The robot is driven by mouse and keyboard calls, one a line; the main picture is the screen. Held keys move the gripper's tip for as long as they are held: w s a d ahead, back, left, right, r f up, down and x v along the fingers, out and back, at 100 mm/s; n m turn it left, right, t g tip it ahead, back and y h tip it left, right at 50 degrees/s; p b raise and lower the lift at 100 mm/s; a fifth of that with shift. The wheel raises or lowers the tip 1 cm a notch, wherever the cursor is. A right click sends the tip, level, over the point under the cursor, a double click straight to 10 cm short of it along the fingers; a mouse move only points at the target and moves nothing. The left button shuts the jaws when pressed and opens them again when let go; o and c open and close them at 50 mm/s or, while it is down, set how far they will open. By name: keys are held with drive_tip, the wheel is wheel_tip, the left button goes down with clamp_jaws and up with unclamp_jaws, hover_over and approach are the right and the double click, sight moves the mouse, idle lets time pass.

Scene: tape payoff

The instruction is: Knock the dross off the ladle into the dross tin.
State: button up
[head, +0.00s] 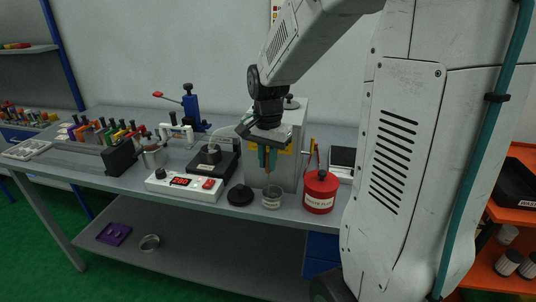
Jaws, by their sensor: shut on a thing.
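A black round lid (240,195) lies left of the tin, and a red lidded can (320,194) stands close on its right. A white control box (185,186) with a red display and a black pot unit (213,162) are further left. A grey cabinet (285,177) stands behind.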

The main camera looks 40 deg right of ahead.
drive_tip(key=shift+f, duration=0.85)
idle(0.4)
idle(0.4)
drive_tip(key=shift+r, duration=4.55)
